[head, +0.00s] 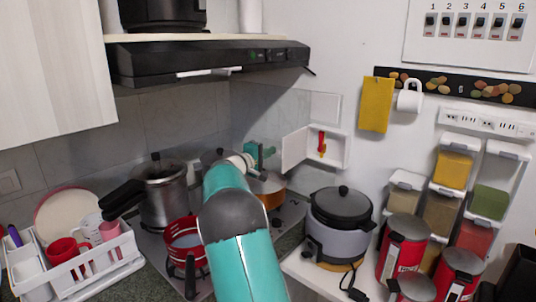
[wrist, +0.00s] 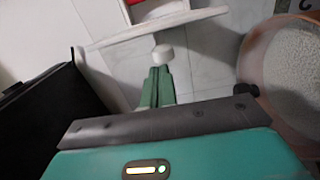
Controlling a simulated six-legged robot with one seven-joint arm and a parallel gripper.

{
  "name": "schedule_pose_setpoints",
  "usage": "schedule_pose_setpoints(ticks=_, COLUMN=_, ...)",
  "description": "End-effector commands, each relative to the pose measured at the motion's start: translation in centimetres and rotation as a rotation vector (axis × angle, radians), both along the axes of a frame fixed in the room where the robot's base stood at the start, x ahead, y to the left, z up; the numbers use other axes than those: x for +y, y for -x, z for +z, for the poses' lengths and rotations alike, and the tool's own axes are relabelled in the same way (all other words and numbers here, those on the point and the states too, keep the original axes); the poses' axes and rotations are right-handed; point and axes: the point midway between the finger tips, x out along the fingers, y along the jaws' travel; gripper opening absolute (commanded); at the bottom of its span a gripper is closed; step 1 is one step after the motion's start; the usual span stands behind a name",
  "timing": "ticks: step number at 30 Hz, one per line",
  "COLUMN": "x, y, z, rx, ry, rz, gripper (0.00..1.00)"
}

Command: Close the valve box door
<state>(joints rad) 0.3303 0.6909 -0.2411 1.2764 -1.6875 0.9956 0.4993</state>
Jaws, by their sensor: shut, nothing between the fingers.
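The valve box (head: 338,151) is a white box on the wall with a red valve handle (head: 321,143) inside. Its white door (head: 294,149) stands open, swung out to the left. My gripper (head: 268,152) is just left of the door in the head view; I cannot tell whether they touch. In the wrist view, my gripper's green fingers (wrist: 160,72) are shut and empty. A small white knob-like piece (wrist: 163,53) lies just beyond the fingertips. White box or door edges (wrist: 170,24) cross the top there, with a bit of red-orange showing.
A pan (head: 273,190) and a pressure cooker (head: 163,190) stand on the stove below my arm. A rice cooker (head: 341,220) is below the box. A yellow cloth (head: 376,104) hangs to its right. The range hood (head: 205,62) is above left.

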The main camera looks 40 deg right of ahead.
Motion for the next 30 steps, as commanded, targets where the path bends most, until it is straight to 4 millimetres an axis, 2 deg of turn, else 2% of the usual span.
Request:
schedule_pose_setpoints(ticks=19, x=0.1, y=1.3, z=0.0, rx=0.002, ry=-0.001, rz=0.126, gripper=0.00)
schedule_pose_setpoints(ticks=30, x=0.2, y=3.9, z=-0.6, rx=0.008, ry=-0.023, rz=0.194, gripper=0.00)
